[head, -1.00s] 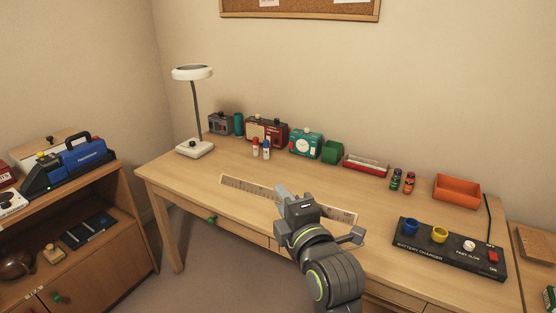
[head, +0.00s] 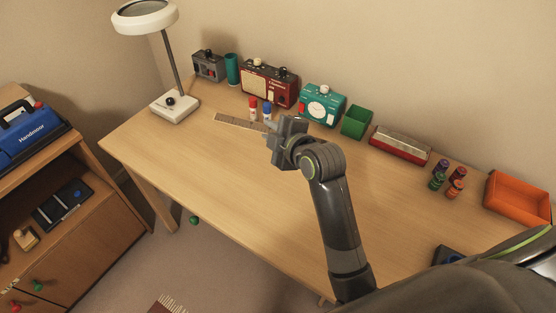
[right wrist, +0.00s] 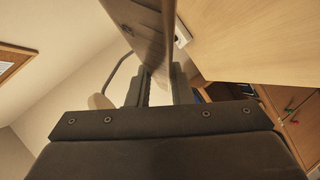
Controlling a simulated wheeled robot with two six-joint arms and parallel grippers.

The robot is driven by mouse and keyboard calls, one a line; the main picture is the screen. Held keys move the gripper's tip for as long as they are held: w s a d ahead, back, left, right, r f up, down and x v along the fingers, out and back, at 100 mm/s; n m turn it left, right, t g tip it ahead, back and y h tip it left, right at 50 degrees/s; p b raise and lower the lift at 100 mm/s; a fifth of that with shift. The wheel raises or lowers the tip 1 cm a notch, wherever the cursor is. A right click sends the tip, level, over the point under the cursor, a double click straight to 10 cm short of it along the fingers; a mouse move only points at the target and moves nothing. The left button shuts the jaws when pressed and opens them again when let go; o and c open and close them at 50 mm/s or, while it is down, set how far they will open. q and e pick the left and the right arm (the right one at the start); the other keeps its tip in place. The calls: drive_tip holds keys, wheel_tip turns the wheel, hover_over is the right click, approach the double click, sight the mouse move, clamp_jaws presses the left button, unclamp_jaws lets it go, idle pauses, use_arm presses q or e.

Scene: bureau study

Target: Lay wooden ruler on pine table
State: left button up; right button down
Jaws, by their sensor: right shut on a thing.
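The wooden ruler (head: 238,122) is a long pale strip over the back left part of the pine table (head: 200,180). My right gripper (head: 272,140) is shut on the ruler, and its jaws hide the ruler's right part in the head view. In the right wrist view, the ruler (right wrist: 150,30) passes between the two fingers (right wrist: 160,88). I cannot tell whether the ruler touches the tabletop or is slightly above it. My left gripper is not in view.
A red bottle and a blue bottle (head: 267,109) stand close behind the ruler. A white lamp (head: 174,107) stands at the left, with a red radio (head: 268,84), teal timer (head: 322,105) and green box (head: 356,122) along the back. The front left tabletop is clear.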

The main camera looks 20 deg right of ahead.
use_arm(q)
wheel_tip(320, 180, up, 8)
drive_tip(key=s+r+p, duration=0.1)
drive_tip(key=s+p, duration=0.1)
drive_tip(key=p, duration=0.5)
use_arm(e)
drive_tip(key=s+f+m+g+y, duration=0.1)
drive_tip(key=f+m+g, duration=0.1)
drive_tip(key=f, duration=0.2)
drive_tip(key=s+f+m+g+y, duration=0.1)
drive_tip(key=f+m, duration=0.2)
drive_tip(key=f, duration=0.2)
drive_tip(key=s+f+m+g, duration=0.1)
drive_tip(key=f+m+g, duration=0.1)
drive_tip(key=f, duration=0.3)
drive_tip(key=shift+s+d+m+g+y, duration=0.2)
drive_tip(key=shift+m+g+y, duration=0.1)
drive_tip(key=shift+m+y, duration=0.15)
drive_tip(key=shift+w+f+b, duration=0.1)
drive_tip(key=shift+f+b, duration=0.4)
drive_tip(key=shift+b, duration=0.05)
drive_tip(key=shift+f+b, duration=0.65)
wheel_tip(320, 180, down, 4)
drive_tip(key=b, duration=0.3)
drive_tip(key=shift+b, duration=0.35)
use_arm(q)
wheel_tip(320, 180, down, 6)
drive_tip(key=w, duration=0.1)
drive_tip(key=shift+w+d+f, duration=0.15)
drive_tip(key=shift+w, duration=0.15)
